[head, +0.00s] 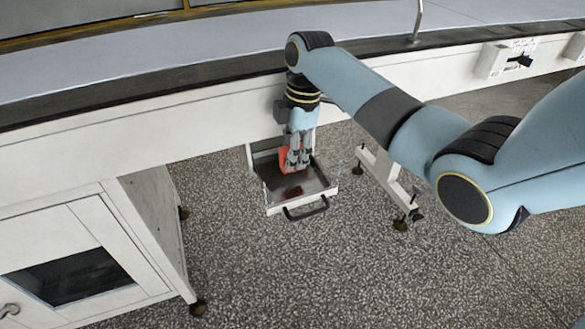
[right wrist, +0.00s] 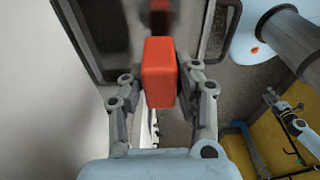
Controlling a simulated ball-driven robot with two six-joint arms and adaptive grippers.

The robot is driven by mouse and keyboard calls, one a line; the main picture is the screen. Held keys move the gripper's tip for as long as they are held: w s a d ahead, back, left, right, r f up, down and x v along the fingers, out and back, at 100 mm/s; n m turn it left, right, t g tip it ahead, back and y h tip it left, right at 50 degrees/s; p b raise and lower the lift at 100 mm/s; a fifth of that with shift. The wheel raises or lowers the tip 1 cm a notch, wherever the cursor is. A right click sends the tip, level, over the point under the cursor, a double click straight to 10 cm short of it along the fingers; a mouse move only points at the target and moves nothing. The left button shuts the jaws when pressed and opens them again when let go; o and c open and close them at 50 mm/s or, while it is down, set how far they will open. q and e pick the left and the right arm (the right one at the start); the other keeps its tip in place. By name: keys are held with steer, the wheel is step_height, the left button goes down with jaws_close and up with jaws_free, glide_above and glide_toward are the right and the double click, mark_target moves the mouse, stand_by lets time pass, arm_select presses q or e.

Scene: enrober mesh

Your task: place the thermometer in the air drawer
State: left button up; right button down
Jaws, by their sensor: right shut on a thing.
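My right gripper (head: 297,161) points down over the open air drawer (head: 273,206) and is shut on the red-orange block-shaped thermometer (head: 284,161). In the right wrist view the thermometer (right wrist: 159,72) sits between the two fingers (right wrist: 160,88), with its smooth red face showing. The drawer is pulled out under the counter, with a dark floor, light walls and a dark bar handle (head: 306,208). A dark reddish patch shows on its floor below the gripper. Whether the thermometer touches the floor I cannot tell. My left gripper is not seen.
The white counter front (head: 150,135) with a dark edge runs close behind my right gripper. A white cabinet (head: 100,240) stands at the left. A metal foot frame (head: 385,178) stands right of the drawer. The speckled floor before the drawer is clear.

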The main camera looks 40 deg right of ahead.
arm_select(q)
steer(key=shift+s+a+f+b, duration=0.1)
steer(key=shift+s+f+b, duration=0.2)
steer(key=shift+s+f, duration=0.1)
arm_select(e)
steer(key=shift+f, duration=1.9)
steer(key=shift+s+f, duration=0.1)
steer(key=c, duration=1)
jaws_free()
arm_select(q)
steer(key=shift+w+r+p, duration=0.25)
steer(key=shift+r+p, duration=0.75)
arm_select(e)
steer(key=r, duration=0.4)
steer(key=d+r, duration=0.1)
steer(key=r, duration=0.3)
steer(key=d+r, duration=0.1)
steer(key=r, duration=0.3)
steer(key=shift+s, duration=0.2)
steer(key=shift+a, duration=0.1)
